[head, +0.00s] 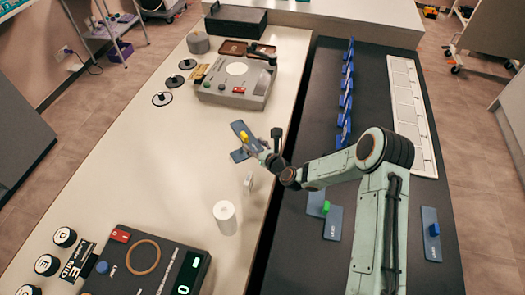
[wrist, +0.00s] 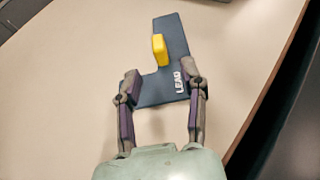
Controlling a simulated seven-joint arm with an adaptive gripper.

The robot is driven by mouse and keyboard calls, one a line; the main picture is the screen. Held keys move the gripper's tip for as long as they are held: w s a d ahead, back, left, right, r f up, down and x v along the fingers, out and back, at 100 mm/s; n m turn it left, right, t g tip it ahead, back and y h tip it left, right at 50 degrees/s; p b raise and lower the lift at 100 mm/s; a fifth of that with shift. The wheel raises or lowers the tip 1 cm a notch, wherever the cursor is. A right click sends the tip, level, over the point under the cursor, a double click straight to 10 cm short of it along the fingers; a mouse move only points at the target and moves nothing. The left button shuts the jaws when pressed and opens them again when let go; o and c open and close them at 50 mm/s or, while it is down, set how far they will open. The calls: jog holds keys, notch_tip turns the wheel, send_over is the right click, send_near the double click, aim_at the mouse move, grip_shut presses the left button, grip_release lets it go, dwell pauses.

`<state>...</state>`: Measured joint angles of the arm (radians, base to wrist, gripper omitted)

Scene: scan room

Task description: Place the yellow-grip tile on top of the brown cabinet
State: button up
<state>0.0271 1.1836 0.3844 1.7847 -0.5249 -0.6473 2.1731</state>
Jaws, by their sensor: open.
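The blue-grey tile (head: 239,128) lies on the cream counter, a yellow grip (head: 244,138) standing up from it. In the wrist view the tile (wrist: 176,32) looks L-shaped and bears the word LEAD, with the yellow grip (wrist: 159,50) near its middle. My gripper (head: 261,147) is at the tile's near end. In the wrist view my gripper (wrist: 163,84) is open, its fingers on either side of the lettered end, with the grip beyond the fingertips. I cannot tell whether the fingers touch the tile. I cannot make out a brown cabinet for certain.
A grey device (head: 237,82) stands behind the tile, with a black box (head: 236,21) farther back. A white cylinder (head: 225,217) and a display unit (head: 146,262) stand nearer. Tiles with green (head: 326,206) and blue (head: 433,229) grips lie on the dark surface. The counter left of the tile is clear.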

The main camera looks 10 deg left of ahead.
jog(key=v, duration=0.6)
jog(key=s+d+r+n+g+h, duration=0.3)
jog(key=s+d+r+n, duration=0.3)
jog(key=s+n, duration=0.3)
jog(key=s+d+r+n+g+h, duration=0.3)
jog(key=s+d+r+n, duration=0.2)
jog(key=s+d+n, duration=0.2)
jog(key=s+d+r+n+g+h, duration=0.2)
jog(key=s+d+r+n, duration=0.4)
jog(key=s+n, duration=0.6)
jog(key=s+d+g, duration=0.1)
jog(key=s, duration=0.2)
jog(key=shift+r+g+h, duration=0.3)
jog(key=shift+g+h, duration=0.1)
